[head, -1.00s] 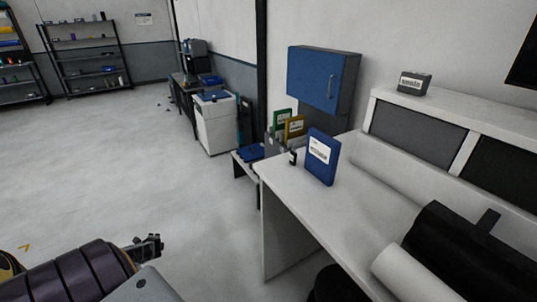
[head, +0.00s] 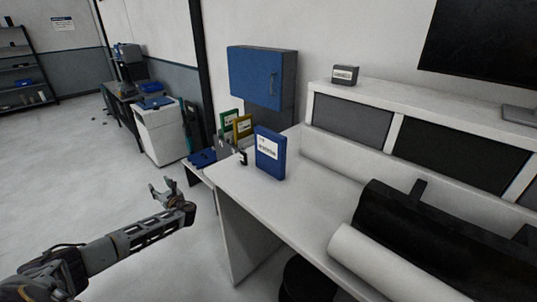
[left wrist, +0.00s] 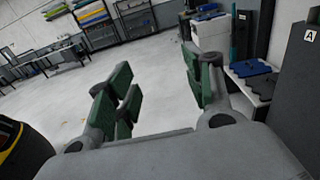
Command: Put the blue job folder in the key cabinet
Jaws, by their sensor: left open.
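The blue job folder (head: 269,156) stands upright on the near left corner of the white desk in the head view, its white label facing me. The blue key cabinet (head: 262,78) hangs on the wall behind it, its door with a handle closed. My left gripper (head: 163,190) is open and empty over the floor, left of the desk and apart from the folder. Its spread green-padded fingers show in the left wrist view (left wrist: 160,95), with only floor and far furniture between them. My right gripper is not in view.
Green and yellow folders (head: 242,127) stand in a holder behind the blue folder, with a small black item beside them.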

